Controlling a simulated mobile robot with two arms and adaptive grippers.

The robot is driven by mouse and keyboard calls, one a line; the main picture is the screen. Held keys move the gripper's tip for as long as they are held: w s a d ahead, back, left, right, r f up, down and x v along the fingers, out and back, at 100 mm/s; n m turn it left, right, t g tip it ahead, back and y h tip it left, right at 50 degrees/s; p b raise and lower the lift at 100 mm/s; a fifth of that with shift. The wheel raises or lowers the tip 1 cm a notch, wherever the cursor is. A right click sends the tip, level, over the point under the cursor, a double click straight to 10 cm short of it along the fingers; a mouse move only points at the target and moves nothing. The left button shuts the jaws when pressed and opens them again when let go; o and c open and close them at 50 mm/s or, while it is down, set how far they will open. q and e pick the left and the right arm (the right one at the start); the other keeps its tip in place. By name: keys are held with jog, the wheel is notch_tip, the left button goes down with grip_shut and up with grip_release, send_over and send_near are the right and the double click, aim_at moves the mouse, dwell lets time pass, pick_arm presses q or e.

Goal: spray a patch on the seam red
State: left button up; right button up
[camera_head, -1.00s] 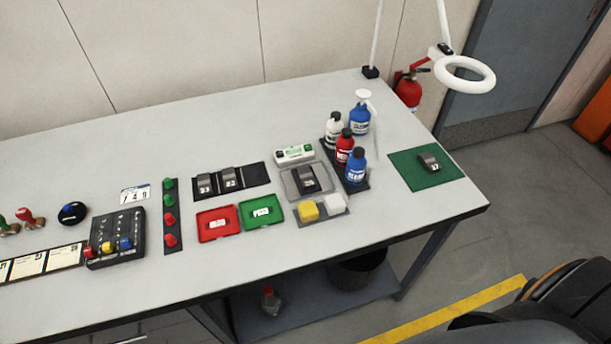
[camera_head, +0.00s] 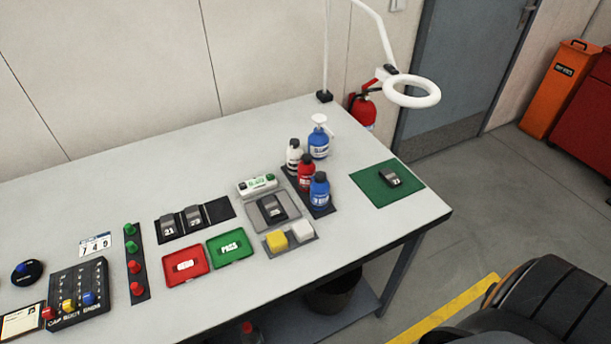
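A red bottle with a dark cap (camera_head: 305,175) stands upright in a dark rack on the bench, between a white bottle (camera_head: 294,158) and a blue bottle (camera_head: 319,192). A blue spray bottle with a white trigger head (camera_head: 318,145) stands behind them. A dark grey numbered block (camera_head: 390,177) lies on a green mat (camera_head: 407,192). Another grey block (camera_head: 270,206) sits on a grey tray (camera_head: 258,222). Two more blocks, one at the left (camera_head: 168,228) and one beside it (camera_head: 193,219), lie in a black holder. I cannot make out a seam. Neither gripper is in view.
A red tray (camera_head: 170,279), a green tray (camera_head: 248,257), yellow (camera_head: 276,241) and white (camera_head: 302,231) pads and a button strip (camera_head: 140,293) lie on the bench. A ring lamp (camera_head: 411,92) overhangs its far right. The front right corner is bare.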

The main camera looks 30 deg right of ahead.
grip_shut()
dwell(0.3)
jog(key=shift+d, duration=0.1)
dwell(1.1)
